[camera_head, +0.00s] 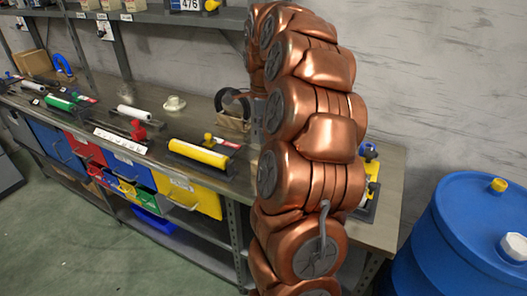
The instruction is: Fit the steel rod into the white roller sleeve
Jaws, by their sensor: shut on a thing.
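A white roller sleeve (134,112) lies on the workbench (180,118), left of the middle of the view. A smaller white roller-like piece (32,86) lies farther left, so I cannot tell for sure which one is the task's sleeve. I cannot make out the steel rod. My copper arm rises in front of the bench and bends over at the top. Its far end passes behind its nearer links, and my gripper is hidden there. What it holds does not show.
A yellow roller (200,153) and a green roller (60,103) lie along the bench. A white cup (174,103) stands near the back. Coloured bins hang below the front edge. A blue drum (470,235) stands at the right. Shelf posts rise at the back.

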